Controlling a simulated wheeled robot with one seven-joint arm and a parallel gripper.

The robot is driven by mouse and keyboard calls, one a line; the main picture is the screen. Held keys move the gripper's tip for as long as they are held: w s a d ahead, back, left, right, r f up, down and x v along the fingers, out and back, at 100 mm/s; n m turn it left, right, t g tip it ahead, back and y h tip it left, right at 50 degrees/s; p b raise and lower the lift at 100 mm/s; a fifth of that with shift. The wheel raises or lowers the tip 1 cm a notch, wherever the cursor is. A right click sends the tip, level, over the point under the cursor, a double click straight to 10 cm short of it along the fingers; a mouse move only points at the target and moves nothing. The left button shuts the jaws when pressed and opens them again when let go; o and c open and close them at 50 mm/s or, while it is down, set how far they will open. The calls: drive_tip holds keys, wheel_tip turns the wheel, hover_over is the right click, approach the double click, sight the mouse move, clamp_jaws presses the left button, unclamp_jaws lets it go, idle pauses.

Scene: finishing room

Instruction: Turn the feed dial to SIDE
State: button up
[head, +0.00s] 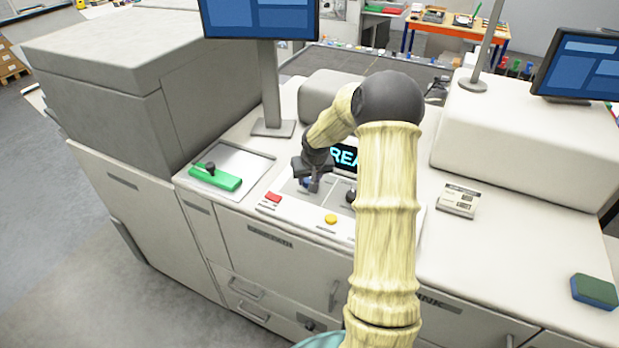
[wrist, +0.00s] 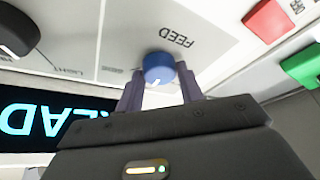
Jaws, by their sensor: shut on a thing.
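The feed dial (wrist: 158,67) is a small round blue knob on the pale control panel, with the word FEED upside down above it in the wrist view. A short white mark shows on its face, towards my gripper's body. My gripper (wrist: 160,86) has one finger on each side of the dial and is shut on it. In the head view my gripper (head: 313,182) reaches down to the panel, and a bit of blue shows at the fingers.
A black knob (head: 350,196) stands beside the dial, near the lit display (head: 343,156). A red button (head: 273,197), a yellow button (head: 330,219) and a green piece with a black knob (head: 215,178) are close by. A monitor post (head: 269,90) rises behind.

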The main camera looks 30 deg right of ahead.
drive_tip(key=shift+f+b, duration=0.1)
drive_tip(key=shift+b, duration=0.3)
drive_tip(key=m+b, duration=0.1)
drive_tip(key=b, duration=0.1)
drive_tip(key=shift+w+a+f+m+h+b, duration=0.15)
drive_tip(key=shift+m+h+b, duration=0.15)
drive_tip(key=shift+m, duration=0.1)
drive_tip(key=m+b, duration=0.2)
drive_tip(key=b, duration=0.1)
drive_tip(key=shift+a+h, duration=0.1)
drive_tip(key=shift+h, duration=0.3)
drive_tip(key=m+g+b, duration=0.1)
drive_tip(key=m+b, duration=0.1)
drive_tip(key=shift+m+h, duration=0.4)
drive_tip(key=shift+w+r+m+g+h+b, duration=0.1)
drive_tip(key=shift+r+m+g+h+b, duration=0.15)
drive_tip(key=shift+m, duration=0.6)
drive_tip(key=shift+r+m+g+h+b, duration=0.15)
drive_tip(key=shift+m+g+b, duration=0.2)
drive_tip(key=shift+m, duration=0.5)
drive_tip(key=shift+f, duration=0.1)
drive_tip(key=o, duration=1)
